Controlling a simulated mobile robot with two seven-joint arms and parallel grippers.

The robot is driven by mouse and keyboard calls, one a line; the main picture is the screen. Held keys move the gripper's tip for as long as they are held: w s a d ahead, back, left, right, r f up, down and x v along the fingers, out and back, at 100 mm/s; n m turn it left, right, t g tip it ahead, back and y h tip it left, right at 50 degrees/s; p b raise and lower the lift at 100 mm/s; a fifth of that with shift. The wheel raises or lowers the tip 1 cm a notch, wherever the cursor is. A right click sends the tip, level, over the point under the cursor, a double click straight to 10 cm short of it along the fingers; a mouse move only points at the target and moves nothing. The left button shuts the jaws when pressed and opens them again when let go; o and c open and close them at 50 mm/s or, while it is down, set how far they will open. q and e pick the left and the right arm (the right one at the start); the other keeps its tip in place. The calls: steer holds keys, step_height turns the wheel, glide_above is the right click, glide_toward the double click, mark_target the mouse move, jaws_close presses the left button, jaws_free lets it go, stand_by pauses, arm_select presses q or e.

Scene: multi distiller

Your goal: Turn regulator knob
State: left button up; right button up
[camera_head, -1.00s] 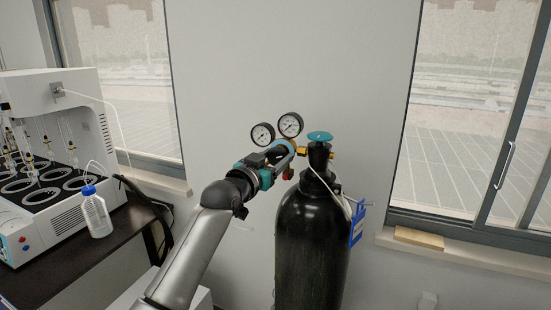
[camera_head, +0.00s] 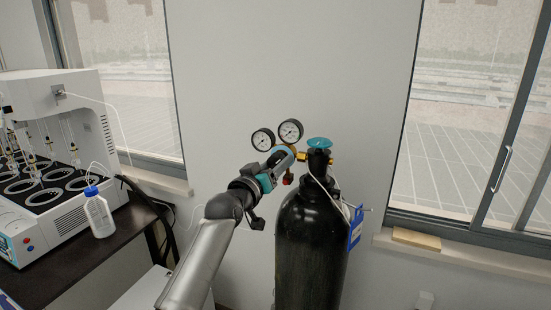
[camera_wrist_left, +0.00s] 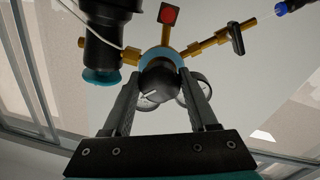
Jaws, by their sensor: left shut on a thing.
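The regulator has two round gauges (camera_head: 291,131) and brass fittings, and it is mounted at the neck of a black gas cylinder (camera_head: 311,240). In the left wrist view the black regulator knob (camera_wrist_left: 160,85) with a white mark sits between the two fingers, with a blue ring behind it. My left gripper (camera_head: 286,154) reaches the regulator from the lower left and is shut on the knob. The gripper hides most of the knob in the head view. The cylinder's blue-green valve handwheel (camera_head: 319,142) is to the right of the gripper. My right gripper is not in view.
A red-faced fitting (camera_wrist_left: 168,14) and a brass side branch (camera_wrist_left: 212,40) lie close beyond the knob. A blue tag (camera_head: 356,228) hangs on the cylinder's right. A white distiller (camera_head: 65,140) and a blue-capped bottle (camera_head: 99,213) stand on the dark left bench.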

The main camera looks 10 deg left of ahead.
arm_select(q)
steer(key=n+p, duration=0.1)
steer(key=n, duration=0.2)
steer(key=shift+d+n, duration=0.15)
steer(key=shift+n, duration=0.25)
steer(key=shift+n+y+p, duration=0.3)
steer(key=shift+n+p, duration=0.55)
steer(key=shift+n, duration=0.95)
steer(key=shift+t, duration=0.3)
steer(key=o, duration=1.4)
steer(key=shift+c, duration=0.2)
